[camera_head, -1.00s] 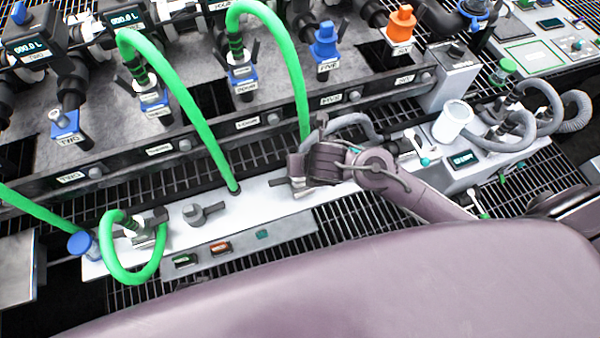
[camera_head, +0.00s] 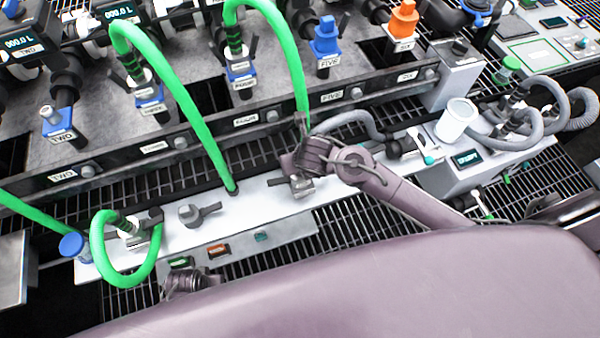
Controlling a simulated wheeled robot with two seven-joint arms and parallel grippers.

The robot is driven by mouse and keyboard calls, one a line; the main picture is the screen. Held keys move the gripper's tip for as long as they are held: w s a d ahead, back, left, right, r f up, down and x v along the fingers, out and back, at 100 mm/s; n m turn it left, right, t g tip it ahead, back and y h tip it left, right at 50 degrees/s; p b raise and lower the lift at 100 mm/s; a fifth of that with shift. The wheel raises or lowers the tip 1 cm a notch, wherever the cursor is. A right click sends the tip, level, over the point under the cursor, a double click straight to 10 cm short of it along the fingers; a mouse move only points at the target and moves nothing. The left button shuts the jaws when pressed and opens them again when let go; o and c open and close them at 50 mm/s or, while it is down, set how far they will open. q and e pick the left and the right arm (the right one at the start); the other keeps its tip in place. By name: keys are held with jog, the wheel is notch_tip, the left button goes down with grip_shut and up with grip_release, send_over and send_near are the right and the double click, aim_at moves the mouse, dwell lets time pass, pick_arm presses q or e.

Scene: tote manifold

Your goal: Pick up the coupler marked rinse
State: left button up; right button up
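I cannot read the word rinse on any coupler. A green hose (camera_head: 297,75) runs down to the white strip, and its lower end is hidden at my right gripper (camera_head: 299,172). The gripper is over the strip beside a grey metal fitting (camera_head: 301,187). Its fingers are too small and covered to tell if they are open or touching it. A dark jointed part, likely my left gripper (camera_head: 186,283), shows at the front edge of the strip, partly hidden by my body; its fingers are unclear. Another looped green hose (camera_head: 97,245) ends in a fitting at the strip's left end.
A dark rail with labelled stations runs behind, with blue couplers (camera_head: 325,45) and an orange one (camera_head: 403,18). A grey lever valve (camera_head: 198,212) stands on the white strip (camera_head: 250,206). A white cup (camera_head: 455,120) and grey hoses (camera_head: 541,92) are at right.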

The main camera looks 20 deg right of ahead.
grip_shut()
dwell(0.4)
